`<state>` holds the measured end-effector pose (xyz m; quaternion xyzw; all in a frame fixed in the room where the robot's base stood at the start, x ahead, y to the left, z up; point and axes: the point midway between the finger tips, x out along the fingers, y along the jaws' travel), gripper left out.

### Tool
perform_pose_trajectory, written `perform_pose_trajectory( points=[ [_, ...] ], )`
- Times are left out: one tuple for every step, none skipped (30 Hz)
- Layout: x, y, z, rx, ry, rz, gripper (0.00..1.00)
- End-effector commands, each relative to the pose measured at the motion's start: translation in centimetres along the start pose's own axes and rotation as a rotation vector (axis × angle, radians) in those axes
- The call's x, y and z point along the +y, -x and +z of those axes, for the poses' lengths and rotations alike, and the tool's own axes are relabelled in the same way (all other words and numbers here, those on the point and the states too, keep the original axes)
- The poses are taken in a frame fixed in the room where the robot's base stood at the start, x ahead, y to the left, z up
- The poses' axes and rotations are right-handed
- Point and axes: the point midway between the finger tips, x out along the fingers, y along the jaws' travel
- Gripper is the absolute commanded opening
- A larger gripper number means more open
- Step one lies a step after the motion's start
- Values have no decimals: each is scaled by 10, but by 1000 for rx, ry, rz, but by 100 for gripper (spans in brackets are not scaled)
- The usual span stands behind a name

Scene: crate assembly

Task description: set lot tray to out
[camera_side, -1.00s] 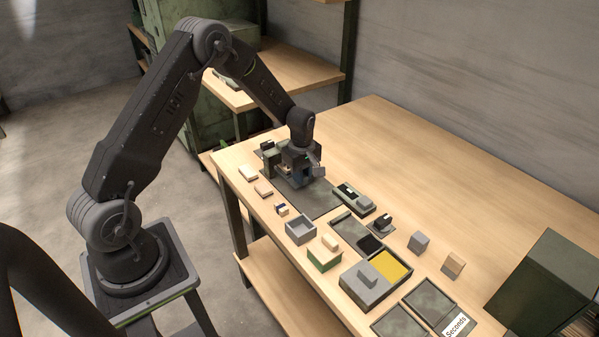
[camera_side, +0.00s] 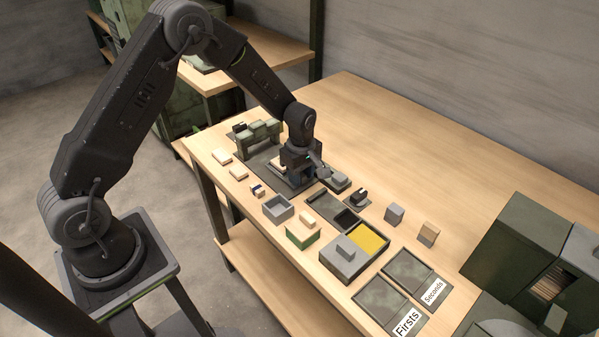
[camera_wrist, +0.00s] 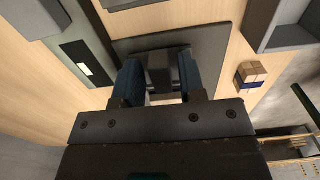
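No part is labelled as the lot tray, so I cannot tell for sure which it is. My gripper (camera_side: 298,182) is low over the right part of a dark plate (camera_side: 322,186), pointing down. In the wrist view, its two bluish fingers (camera_wrist: 160,82) stand on either side of a small dark grey block (camera_wrist: 160,68) over the dark plate (camera_wrist: 205,38). Whether they touch the block is unclear. A green bridge-shaped fixture (camera_side: 258,138) stands at the plate's far left end. A pale piece beside the gripper is partly hidden.
A green case (camera_wrist: 80,62) lies close to the gripper. A grey open box (camera_side: 278,209), a tray with a yellow side (camera_side: 370,238) and several small blocks stand nearer the front. Labelled trays (camera_side: 390,300) are at the front right. The table's back right is clear.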

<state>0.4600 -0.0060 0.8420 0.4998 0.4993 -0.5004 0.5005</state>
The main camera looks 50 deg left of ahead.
Motion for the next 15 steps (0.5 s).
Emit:
perform_pose_trajectory(
  points=[
    [0, 0, -1, 0, 0, 0, 42],
    [0, 0, -1, 1, 0, 0, 45],
    [0, 0, -1, 1, 0, 0, 45],
    [0, 0, -1, 1, 0, 0, 45],
    [0, 0, -1, 1, 0, 0, 45],
    [0, 0, -2, 1, 0, 0, 45],
    [0, 0, -2, 1, 0, 0, 45],
    [0, 0, -2, 1, 0, 0, 45],
    [0, 0, -2, 1, 0, 0, 45],
    [0, 1, -2, 1, 1, 0, 45],
    [0, 3, -2, 1, 1, 0, 45],
    [0, 6, -2, 2, 1, 1, 45],
    [1, 10, -2, 2, 1, 2, 45],
    [1, 14, -2, 2, 1, 3, 45],
    [1, 20, -2, 2, 1, 4, 45]
  ],
)
